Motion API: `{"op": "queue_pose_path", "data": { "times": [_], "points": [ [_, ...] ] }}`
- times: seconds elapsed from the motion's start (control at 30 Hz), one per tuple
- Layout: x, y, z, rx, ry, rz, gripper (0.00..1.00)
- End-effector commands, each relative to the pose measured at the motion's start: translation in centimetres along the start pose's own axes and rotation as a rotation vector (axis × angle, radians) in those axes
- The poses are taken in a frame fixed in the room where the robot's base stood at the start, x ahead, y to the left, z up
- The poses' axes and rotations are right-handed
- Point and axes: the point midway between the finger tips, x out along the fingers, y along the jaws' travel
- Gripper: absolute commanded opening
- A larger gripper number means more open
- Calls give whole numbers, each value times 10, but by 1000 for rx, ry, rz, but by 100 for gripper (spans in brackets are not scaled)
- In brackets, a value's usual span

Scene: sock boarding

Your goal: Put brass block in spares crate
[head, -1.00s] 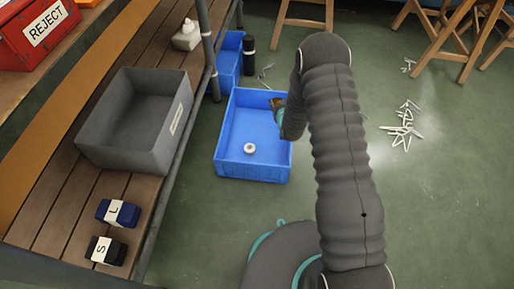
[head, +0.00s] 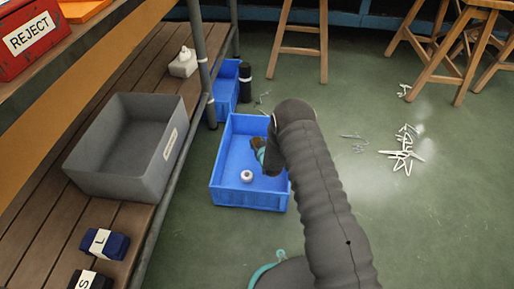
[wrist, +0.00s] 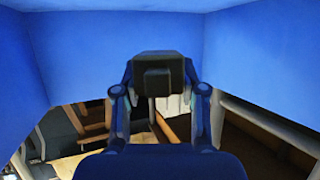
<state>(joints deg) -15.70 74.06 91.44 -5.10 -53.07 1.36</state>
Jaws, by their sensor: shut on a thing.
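The brass block (head: 257,143) shows as a small brownish piece at the end of my arm. In the wrist view it is a dark block (wrist: 158,74) between my fingertips. My gripper (head: 260,155) is shut on it and is over or inside the right part of the large blue crate (head: 227,194) on the floor; my arm hides part of that crate's right side. In the wrist view blue walls (wrist: 90,50) stand close around the block. I see no readable label naming the spares crate. The block's height above the crate floor cannot be told.
A small white round thing (head: 247,176) lies in the crate. A smaller blue crate (head: 226,85) and a dark cylinder (head: 245,82) stand behind. A grey bin (head: 130,145) and labelled bundles (head: 104,244) sit on the left bench. White pieces (head: 402,150) litter the floor at right.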

Motion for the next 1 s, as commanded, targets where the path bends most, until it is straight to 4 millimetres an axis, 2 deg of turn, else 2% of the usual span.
{"op": "queue_pose_path", "data": {
  "times": [0.03,0.13,0.43,0.97,1.0],
  "points": [
    [4,0,9,0,-1,0,0],
    [8,0,20,0,0,0,0],
    [9,0,22,0,1,0,0],
    [14,0,36,0,-1,0,0],
    [14,-1,38,0,-3,-1,44]
  ]
}}
